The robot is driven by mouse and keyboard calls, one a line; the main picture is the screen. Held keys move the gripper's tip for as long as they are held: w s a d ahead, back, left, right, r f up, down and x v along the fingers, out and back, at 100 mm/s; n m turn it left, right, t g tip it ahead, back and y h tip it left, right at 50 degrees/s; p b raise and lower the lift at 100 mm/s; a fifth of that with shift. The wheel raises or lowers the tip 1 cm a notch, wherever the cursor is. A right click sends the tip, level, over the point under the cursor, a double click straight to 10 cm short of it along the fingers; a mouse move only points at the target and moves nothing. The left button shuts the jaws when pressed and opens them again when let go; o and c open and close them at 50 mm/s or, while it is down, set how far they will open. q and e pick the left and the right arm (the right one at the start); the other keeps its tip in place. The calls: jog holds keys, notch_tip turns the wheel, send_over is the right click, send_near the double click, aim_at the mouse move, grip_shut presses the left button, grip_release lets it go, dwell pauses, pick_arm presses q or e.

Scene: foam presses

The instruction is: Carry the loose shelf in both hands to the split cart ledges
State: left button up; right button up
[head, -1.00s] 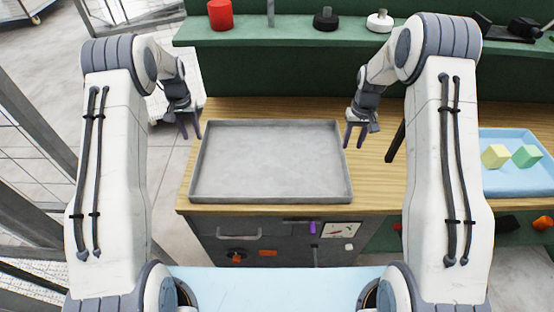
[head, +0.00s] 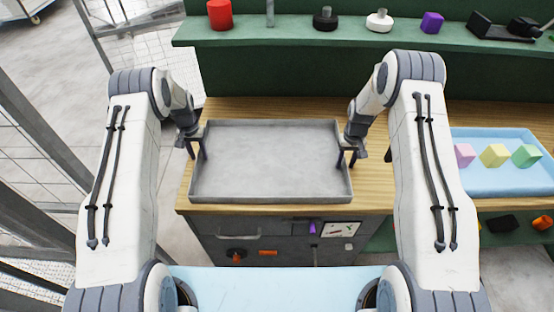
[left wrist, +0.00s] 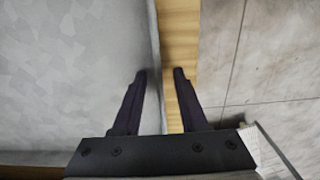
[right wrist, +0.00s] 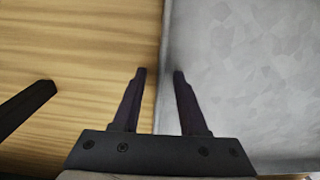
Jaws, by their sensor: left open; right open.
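The loose shelf is a grey, shallow, tray-like metal piece (head: 270,165) with a low rim, lying flat on the wooden bench top. My left gripper (head: 195,150) is open at the shelf's left rim. In the left wrist view its fingers (left wrist: 160,75) straddle the rim, one over the shelf and one over the wood outside. My right gripper (head: 347,158) is open at the right rim. In the right wrist view its fingers (right wrist: 160,75) stand on either side of that rim. I cannot tell whether any finger touches it. The split cart ledges are not recognisable here.
A blue tray (head: 490,185) with pink, yellow and green blocks stands at the right. A green shelf (head: 270,60) behind holds a red cylinder (head: 220,15) and other small items. Wire fencing (head: 40,150) is at the left. Bare wood (head: 400,190) lies right of the grey shelf.

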pick_arm(q)
grip_shut()
pick_arm(e)
grip_shut()
pick_arm(q)
jog(key=shift+w+r, duration=0.1)
pick_arm(e)
jog(key=shift+w+r, duration=0.1)
dwell(1.0)
